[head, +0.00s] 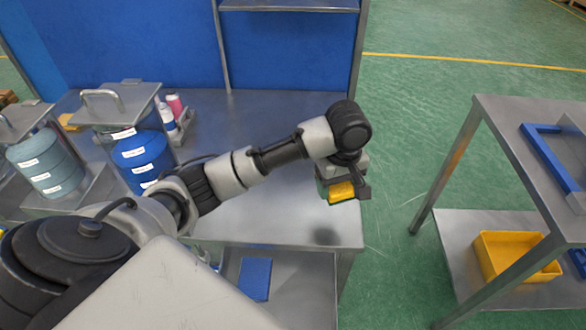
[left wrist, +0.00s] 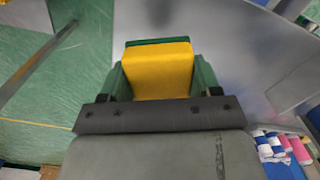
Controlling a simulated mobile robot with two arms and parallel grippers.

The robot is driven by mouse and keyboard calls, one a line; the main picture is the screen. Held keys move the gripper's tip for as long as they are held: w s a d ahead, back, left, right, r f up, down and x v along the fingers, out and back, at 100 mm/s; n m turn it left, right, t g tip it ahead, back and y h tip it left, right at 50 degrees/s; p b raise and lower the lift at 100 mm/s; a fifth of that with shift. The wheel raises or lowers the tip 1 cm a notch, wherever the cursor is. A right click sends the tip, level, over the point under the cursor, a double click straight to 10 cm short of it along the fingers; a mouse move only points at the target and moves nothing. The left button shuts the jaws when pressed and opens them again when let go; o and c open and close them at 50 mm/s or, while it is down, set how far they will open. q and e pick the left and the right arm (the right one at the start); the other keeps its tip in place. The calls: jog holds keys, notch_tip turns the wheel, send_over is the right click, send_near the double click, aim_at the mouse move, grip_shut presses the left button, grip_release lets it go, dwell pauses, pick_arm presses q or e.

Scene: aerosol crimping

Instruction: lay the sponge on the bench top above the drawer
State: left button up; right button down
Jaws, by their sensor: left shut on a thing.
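The sponge (head: 341,191) is a yellow block with a green layer. My left gripper (head: 343,187) is shut on it and holds it in the air over the right end of the bench top (head: 285,225). A dark shadow lies on the bare metal below. In the left wrist view the sponge (left wrist: 158,70) sits between the two fingers, its yellow face towards the camera. A lower grey surface with a blue flat piece (head: 255,278) shows below the bench's front edge; I cannot tell whether it is the drawer. My right gripper is out of view.
Blue (head: 140,155) and grey-green (head: 45,165) drums in metal frames stand on the bench's left side, with small bottles (head: 172,112) beside them. A separate metal table (head: 520,115) stands at the right, with a yellow bin (head: 510,255) on its lower shelf. The bench's right end is clear.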

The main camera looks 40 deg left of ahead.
pick_arm(q)
jog(key=a+f, duration=0.1)
jog(key=a, duration=0.1)
jog(key=a+f, duration=0.1)
jog(key=a, duration=0.1)
jog(key=a+f, duration=0.1)
jog(key=a, duration=0.1)
jog(key=shift+w, duration=0.4)
send_over(298, 192)
jog(key=d, duration=0.1)
notch_tip(298, 192, down, 3)
jog(key=shift+s+d, duration=0.1)
jog(key=shift+s, duration=0.05)
jog(key=shift+a+f, duration=0.2)
jog(key=shift+a, duration=0.15)
jog(key=shift+a+f, duration=0.15)
jog(key=shift+f, duration=1.95)
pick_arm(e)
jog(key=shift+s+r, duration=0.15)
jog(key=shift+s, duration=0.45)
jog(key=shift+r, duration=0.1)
pick_arm(q)
jog(key=o, duration=0.9)
jog(key=shift+f, duration=0.1)
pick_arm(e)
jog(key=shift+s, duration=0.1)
